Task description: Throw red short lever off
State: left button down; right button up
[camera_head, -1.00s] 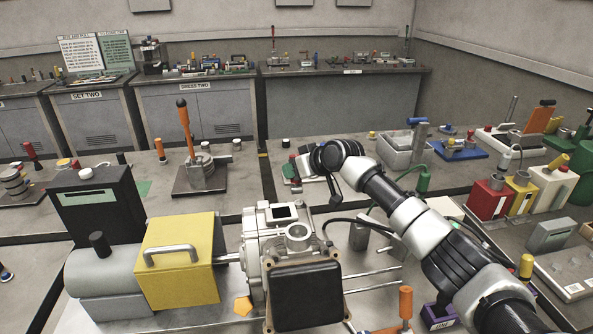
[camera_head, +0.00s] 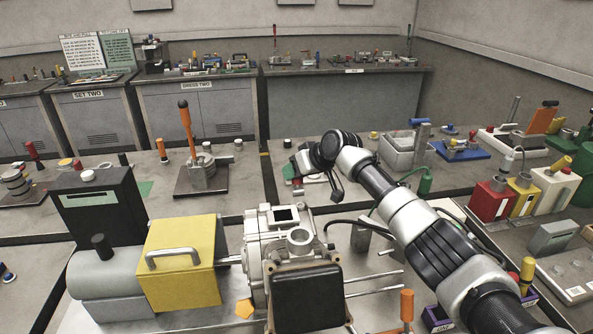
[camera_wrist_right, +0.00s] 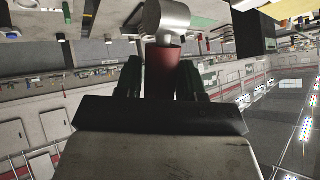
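My right gripper (camera_head: 318,178) is at the end of the arm that reaches in from the lower right, low over the middle bench in the head view. In the right wrist view a short red cylinder (camera_wrist_right: 165,70) with a grey metal end (camera_wrist_right: 167,20) stands between the dark fingers (camera_wrist_right: 163,84) of this gripper. It looks like the red short lever. I cannot tell whether the fingers touch it. In the head view the gripper hides most of a small fixture (camera_head: 287,171) there. My left gripper is not in view.
A grey metal housing (camera_head: 258,252) and a yellow box (camera_head: 180,270) stand in front. An orange-handled lever (camera_head: 187,125) stands to the left, a grey open bin (camera_head: 397,155) to the right. A red-handled lever (camera_head: 33,152) is at far left.

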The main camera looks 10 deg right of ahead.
jog(key=o, duration=0.3)
jog(key=b+v, duration=0.3)
jog(key=v, duration=0.7)
jog(key=shift+s+d+r, duration=0.2)
jog(key=shift+r, duration=0.05)
